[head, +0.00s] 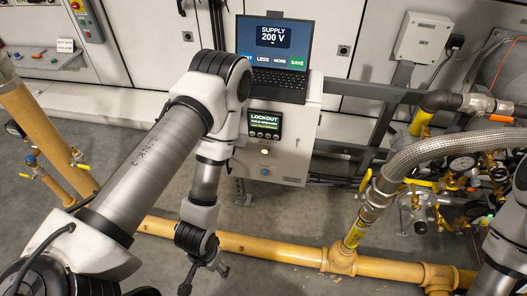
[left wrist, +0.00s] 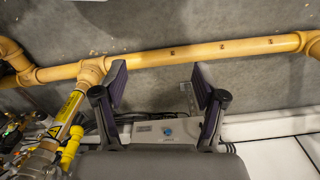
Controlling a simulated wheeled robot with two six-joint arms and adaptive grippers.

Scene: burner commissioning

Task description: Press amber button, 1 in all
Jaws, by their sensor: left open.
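My left gripper (head: 204,284) hangs low in front of the grey control cabinet (head: 297,135), above the yellow floor pipe. In the left wrist view its two fingers (left wrist: 159,85) are spread, with nothing between the tips. The cabinet front carries a display reading LOCKOUT (head: 264,122), a pale round button (head: 264,151) and a small blue button (head: 265,171). The blue one also shows on the cabinet in the left wrist view (left wrist: 168,132). I cannot make out a clearly amber button. My right gripper is out of view.
A laptop (head: 278,80) showing SUPPLY 200 V stands on the cabinet. A yellow pipe (head: 240,243) runs along the floor. A braided hose (head: 435,148) and gauges (head: 462,165) crowd the right. Another button panel (head: 43,57) is at far left.

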